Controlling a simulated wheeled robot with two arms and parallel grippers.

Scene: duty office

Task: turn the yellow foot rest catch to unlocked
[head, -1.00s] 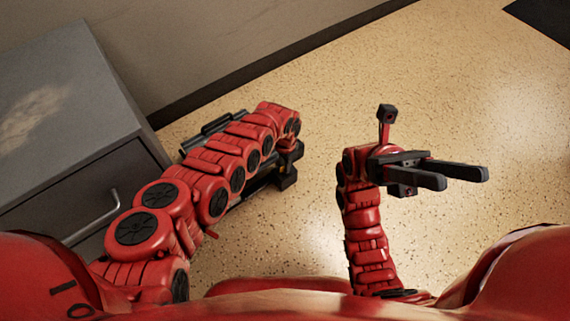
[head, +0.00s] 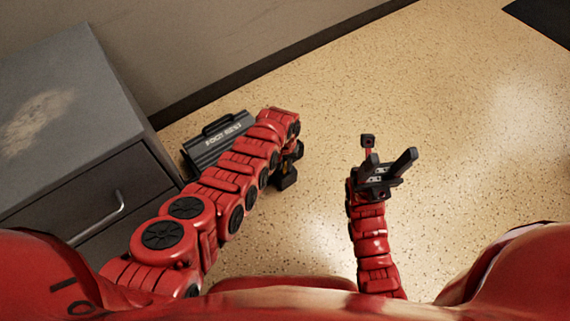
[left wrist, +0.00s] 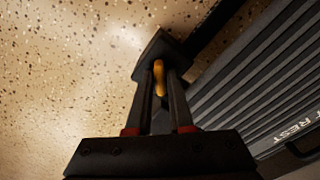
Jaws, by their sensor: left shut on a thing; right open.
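The dark ribbed foot rest (head: 207,149) lies on the floor beside the cabinet, partly hidden by my left arm in the head view. Its ribbed top (left wrist: 270,80) and part of its lettering also show at the right of the left wrist view. The yellow catch (left wrist: 158,76) shows in the left wrist view between the fingers of my left gripper (left wrist: 160,88), which is shut on it. A dark block sits just beyond the catch. In the head view my left gripper (head: 289,172) is mostly hidden behind its arm. My right gripper (head: 390,160) is open and empty above the floor.
A grey cabinet (head: 65,95) with a drawer handle (head: 97,218) stands at the left, close to the foot rest and my left arm. The wall (head: 200,50) runs along the back.

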